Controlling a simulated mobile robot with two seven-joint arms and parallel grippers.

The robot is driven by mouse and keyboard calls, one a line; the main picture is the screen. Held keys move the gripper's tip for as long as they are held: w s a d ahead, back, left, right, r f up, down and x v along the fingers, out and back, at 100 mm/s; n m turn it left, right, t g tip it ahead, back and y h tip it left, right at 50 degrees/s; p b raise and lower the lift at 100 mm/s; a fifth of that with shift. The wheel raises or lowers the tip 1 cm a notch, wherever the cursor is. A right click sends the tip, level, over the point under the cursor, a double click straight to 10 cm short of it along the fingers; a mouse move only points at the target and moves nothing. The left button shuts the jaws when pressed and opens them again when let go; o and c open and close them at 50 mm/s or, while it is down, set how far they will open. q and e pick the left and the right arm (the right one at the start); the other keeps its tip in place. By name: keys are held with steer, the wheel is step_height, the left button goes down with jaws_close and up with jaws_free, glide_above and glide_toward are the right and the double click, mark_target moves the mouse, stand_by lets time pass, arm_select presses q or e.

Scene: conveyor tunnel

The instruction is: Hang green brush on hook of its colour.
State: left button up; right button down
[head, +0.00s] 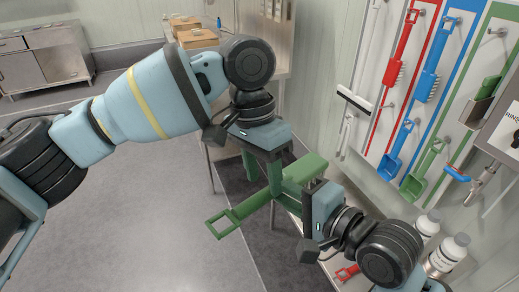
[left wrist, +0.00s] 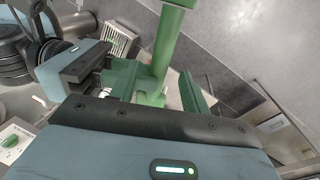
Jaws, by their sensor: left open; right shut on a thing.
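The green brush (head: 250,207) is held in the air in the middle of the head view, its looped handle end pointing lower left. My right gripper (head: 291,190) is shut on it. My left gripper (head: 262,172) points down, with its fingers open above and beside the handle. In the left wrist view the green handle (left wrist: 166,50) runs up between the open left fingers (left wrist: 160,92); contact cannot be told. A green-bordered wall panel (head: 468,92) at the right has a bare metal hook (head: 497,31) near its top.
A green-handled scraper (head: 484,98) and a green scoop (head: 416,182) hang on the green panel. A red brush (head: 397,60), a blue brush (head: 430,78) and a blue scoop (head: 394,160) hang left of them. White bottles (head: 449,250) stand beside my right arm. Open floor (head: 140,210) lies left.

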mark_target(266, 190)
arm_select(q)
steer(key=shift+s+d+f, duration=0.1)
steer(key=shift+s+f, duration=0.05)
steer(key=shift+f, duration=0.65)
steer(key=shift+s+d+f, duration=0.1)
steer(key=shift+f, duration=0.7)
steer(key=shift+s+d+f, duration=0.1)
steer(key=shift+s+f, duration=0.05)
steer(key=shift+f, duration=0.65)
jaws_close()
arm_select(e)
steer(key=c, duration=1.1)
jaws_free()
steer(key=shift+c, duration=0.2)
